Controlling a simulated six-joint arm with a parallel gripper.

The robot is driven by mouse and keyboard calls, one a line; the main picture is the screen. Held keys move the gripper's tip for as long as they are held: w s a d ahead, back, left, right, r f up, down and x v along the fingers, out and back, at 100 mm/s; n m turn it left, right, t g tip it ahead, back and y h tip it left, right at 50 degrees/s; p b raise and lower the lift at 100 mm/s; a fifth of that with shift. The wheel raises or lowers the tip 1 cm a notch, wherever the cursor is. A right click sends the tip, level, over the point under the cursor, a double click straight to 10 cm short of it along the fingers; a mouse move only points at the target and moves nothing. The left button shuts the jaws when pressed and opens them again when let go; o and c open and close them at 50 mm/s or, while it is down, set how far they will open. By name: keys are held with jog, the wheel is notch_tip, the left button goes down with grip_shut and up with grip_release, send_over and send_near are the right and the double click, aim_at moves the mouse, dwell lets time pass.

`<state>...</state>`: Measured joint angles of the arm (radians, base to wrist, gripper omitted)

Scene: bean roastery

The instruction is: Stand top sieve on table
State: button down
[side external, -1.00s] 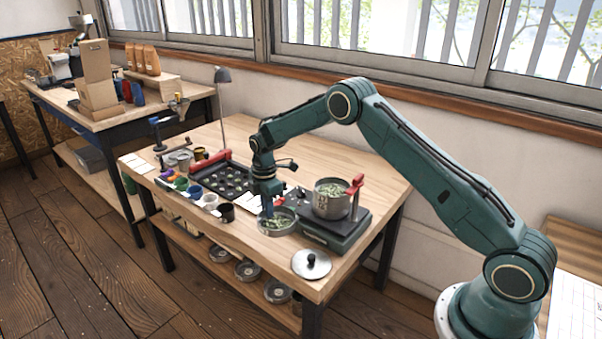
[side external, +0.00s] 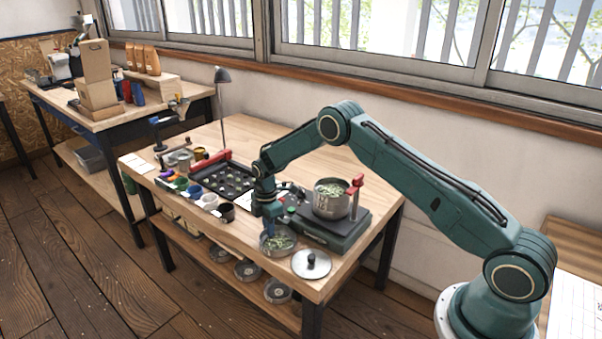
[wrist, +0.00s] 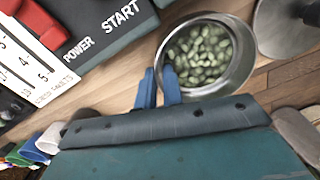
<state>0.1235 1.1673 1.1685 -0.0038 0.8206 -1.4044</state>
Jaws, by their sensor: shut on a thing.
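The top sieve (side external: 290,243) is a round metal pan with green beans in it, near the front edge of the table (side external: 240,241). In the wrist view the sieve (wrist: 249,48) is upright, its beans in view. My gripper (side external: 270,226) points down, with its blue fingers (wrist: 160,88) shut on the near left rim. Whether the sieve's underside touches the table cannot be told. Another metal sieve or stack (side external: 330,208) with green beans stands on the dark machine (side external: 330,234), beside a red clamp (side external: 356,183).
A round lid (side external: 311,265) with a black knob lies on the table just right of the sieve. Several small cups (side external: 209,201) and a dark tray (side external: 236,199) are to the left. A lamp (side external: 222,76) stands at the back. The table's back right is clear.

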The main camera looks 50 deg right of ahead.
jog(key=shift+f, duration=0.1)
jog(key=c, duration=1.5)
grip_release()
jog(key=shift+c, duration=0.2)
notch_tip(320, 180, up, 12)
